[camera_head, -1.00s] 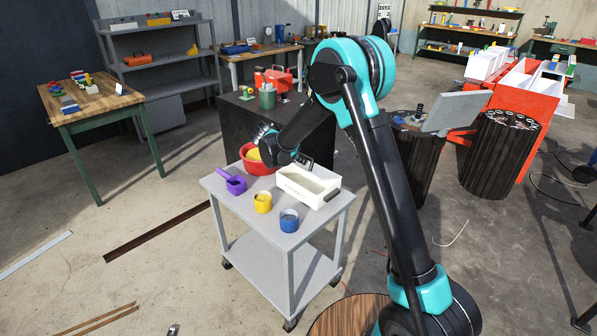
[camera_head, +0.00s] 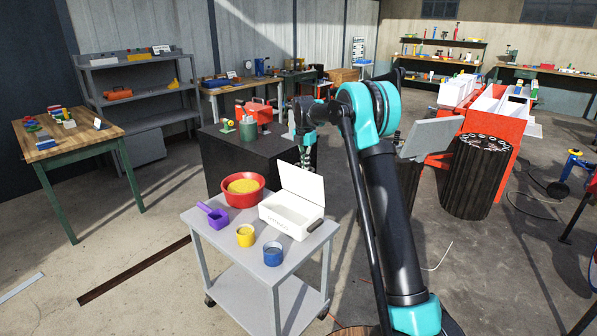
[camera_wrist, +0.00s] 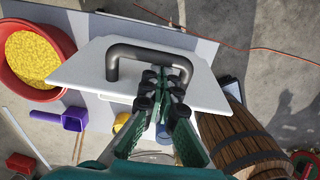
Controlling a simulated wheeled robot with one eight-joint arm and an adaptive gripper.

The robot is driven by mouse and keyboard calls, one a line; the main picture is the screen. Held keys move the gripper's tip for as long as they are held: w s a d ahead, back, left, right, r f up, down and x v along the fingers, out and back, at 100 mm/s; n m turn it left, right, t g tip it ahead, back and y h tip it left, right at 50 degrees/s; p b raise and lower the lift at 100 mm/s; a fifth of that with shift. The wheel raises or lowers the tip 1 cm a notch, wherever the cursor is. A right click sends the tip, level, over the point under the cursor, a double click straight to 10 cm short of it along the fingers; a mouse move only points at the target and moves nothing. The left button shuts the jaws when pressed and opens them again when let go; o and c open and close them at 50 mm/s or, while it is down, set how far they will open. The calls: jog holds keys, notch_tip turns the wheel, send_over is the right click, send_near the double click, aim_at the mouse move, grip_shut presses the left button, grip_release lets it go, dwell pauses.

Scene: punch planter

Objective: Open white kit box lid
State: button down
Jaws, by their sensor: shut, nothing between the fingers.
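The white kit box (camera_head: 288,220) stands on the grey cart. In the head view its white lid (camera_head: 302,190) stands raised along the far side, and the box's inside shows. My gripper (camera_head: 304,160) is above and behind the lid. In the wrist view its fingers (camera_wrist: 162,82) are together and empty. They overlap a white panel (camera_wrist: 80,72), which looks like the lid, with a dark bar handle (camera_wrist: 135,50).
On the cart (camera_head: 222,243) are a red bowl (camera_head: 228,197) of yellow bits, a purple scoop (camera_head: 216,216), a yellow cup (camera_head: 245,237) and a blue cup (camera_head: 273,255). A black cabinet (camera_head: 240,160) stands behind. A wooden barrel (camera_wrist: 238,135) shows at right in the wrist view.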

jog(key=shift+w+d+f, duration=0.2)
jog(key=shift+w+d, duration=0.6)
jog(key=shift+w, duration=0.2)
jog(key=shift+w+d+f, duration=0.2)
jog(key=shift+w+d, duration=0.6)
jog(key=shift+w, duration=0.2)
